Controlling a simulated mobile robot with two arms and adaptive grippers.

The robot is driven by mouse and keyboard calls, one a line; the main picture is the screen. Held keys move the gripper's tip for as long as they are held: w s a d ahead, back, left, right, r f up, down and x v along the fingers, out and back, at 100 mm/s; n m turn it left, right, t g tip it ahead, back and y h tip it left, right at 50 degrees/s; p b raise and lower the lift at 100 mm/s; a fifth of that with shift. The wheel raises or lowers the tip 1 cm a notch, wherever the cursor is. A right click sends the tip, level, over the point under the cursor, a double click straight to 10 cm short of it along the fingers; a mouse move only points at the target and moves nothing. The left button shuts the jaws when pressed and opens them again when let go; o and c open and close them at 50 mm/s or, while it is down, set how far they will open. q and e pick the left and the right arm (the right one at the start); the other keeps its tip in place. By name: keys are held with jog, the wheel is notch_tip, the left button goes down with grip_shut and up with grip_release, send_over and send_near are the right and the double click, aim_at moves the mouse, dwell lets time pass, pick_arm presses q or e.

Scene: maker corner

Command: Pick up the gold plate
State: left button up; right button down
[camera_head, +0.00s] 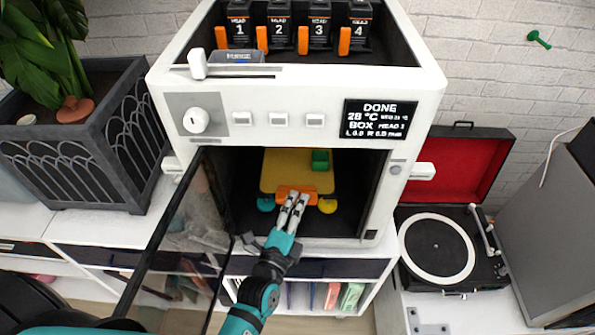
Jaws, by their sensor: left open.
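The gold plate (283,172) lies flat inside the open chamber of a white 3D printer. It has an orange tab (284,190) at its front edge, and a small green block (320,160) sits on its right side. My left gripper (296,197) reaches into the chamber from the front, its fingertips over the orange tab. It is open; whether the fingers touch the tab is unclear, and they hide part of it. My right gripper is not in view.
The printer's glass door (180,235) hangs open left of my arm. The chamber walls stand close around the plate. A teal disc (265,203) and a yellow disc (328,204) show by its front corners. A record player (437,247) stands right, a planter (85,135) left.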

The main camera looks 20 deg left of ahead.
pick_arm(q)
jog(key=w, duration=0.3)
jog(key=shift+w+r, duration=0.15)
jog(key=shift+w, duration=0.15)
grip_shut()
